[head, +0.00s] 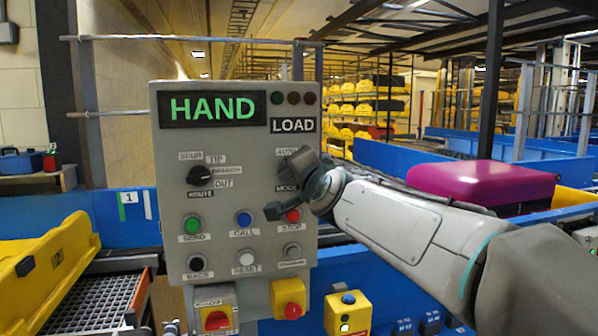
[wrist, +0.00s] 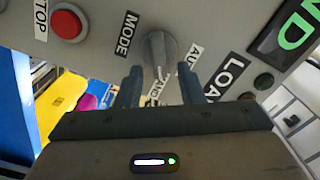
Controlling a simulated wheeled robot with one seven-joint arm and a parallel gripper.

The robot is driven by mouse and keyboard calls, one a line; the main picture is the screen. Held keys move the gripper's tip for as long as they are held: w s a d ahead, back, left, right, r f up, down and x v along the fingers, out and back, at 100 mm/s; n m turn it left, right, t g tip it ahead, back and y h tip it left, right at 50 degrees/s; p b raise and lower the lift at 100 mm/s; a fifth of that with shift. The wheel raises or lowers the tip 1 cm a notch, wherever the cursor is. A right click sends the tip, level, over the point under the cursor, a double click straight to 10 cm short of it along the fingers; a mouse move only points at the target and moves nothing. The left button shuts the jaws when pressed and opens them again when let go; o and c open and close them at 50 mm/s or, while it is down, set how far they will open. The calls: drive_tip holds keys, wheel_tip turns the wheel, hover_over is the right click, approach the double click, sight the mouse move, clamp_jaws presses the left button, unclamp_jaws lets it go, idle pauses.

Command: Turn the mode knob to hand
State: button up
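The grey control panel (head: 235,270) stands in front of me, with a lit green HAND display (head: 212,109). The mode knob (wrist: 159,50) is grey and round in the wrist view, between the MODE and AUTO labels. The HAND label (wrist: 154,92) is partly hidden by my gripper. In the head view my gripper hides most of the knob. My gripper (wrist: 158,76) is open, its two dark fingers apart with the knob beyond the gap. No finger visibly touches it. It also shows in the head view (head: 286,188). The knob's exact pointing is hard to tell.
A black route knob (head: 201,175) sits left of my gripper. The red STOP button (head: 293,216) is just below it. SEND, CALL and RESET buttons and two red-yellow switches (head: 288,298) are lower. A magenta case (head: 485,186) lies behind my arm.

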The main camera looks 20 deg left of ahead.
drive_tip(key=b+v, duration=0.5)
drive_tip(key=v, duration=0.9)
drive_tip(key=shift+a, duration=0.15)
